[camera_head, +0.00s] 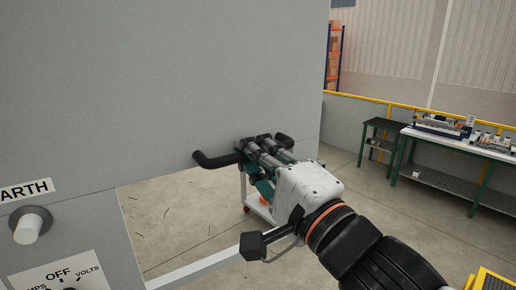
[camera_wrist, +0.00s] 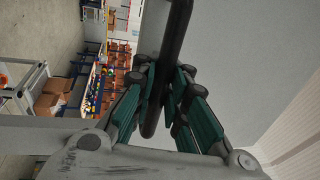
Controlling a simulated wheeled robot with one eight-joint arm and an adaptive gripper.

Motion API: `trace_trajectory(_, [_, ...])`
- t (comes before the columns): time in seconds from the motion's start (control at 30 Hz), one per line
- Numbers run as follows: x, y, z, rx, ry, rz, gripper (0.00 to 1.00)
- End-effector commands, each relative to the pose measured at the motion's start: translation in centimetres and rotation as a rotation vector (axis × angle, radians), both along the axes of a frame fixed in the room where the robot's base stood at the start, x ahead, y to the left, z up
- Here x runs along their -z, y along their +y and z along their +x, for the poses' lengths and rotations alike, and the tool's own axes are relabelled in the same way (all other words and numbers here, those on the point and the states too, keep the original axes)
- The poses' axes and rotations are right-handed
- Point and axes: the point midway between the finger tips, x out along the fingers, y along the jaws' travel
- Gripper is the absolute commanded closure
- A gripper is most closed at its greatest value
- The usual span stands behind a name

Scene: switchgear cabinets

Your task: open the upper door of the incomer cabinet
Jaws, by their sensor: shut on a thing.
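The upper door (camera_head: 160,90) is a large plain grey panel filling the upper left of the head view. It reaches right past the lower cabinet front, with floor showing under its bottom edge, so it stands swung out. Its black handle (camera_head: 215,160) sits near that bottom edge. My gripper (camera_head: 266,143) is shut on the handle, coming from the lower right. In the wrist view the handle (camera_wrist: 178,35) runs as a black bar between the green-sided fingers of my gripper (camera_wrist: 164,84). The handle's middle is partly hidden by the fingers.
A white trolley (camera_head: 258,205) stands behind my gripper. Workbenches (camera_head: 455,140) and a yellow rail are at the right. Open floor lies between.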

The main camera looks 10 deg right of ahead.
Motion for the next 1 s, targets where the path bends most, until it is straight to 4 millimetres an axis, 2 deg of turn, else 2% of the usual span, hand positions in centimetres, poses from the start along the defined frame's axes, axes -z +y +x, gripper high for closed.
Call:
trace_trajectory(0.3, [0.3,-0.1,0.0,0.003,0.003,0.000,1.00])
trace_trajectory(0.33, [0.3,-0.1,0.0,0.003,0.003,-0.001,0.88])
trace_trajectory(0.43, [0.3,-0.1,0.0,0.002,0.003,-0.001,0.67])
trace_trajectory(0.8, [-0.1,0.0,0.0,0.001,0.001,0.000,0.67])
trace_trajectory(1.0, [-2.3,0.0,0.0,0.001,0.001,0.000,0.67])
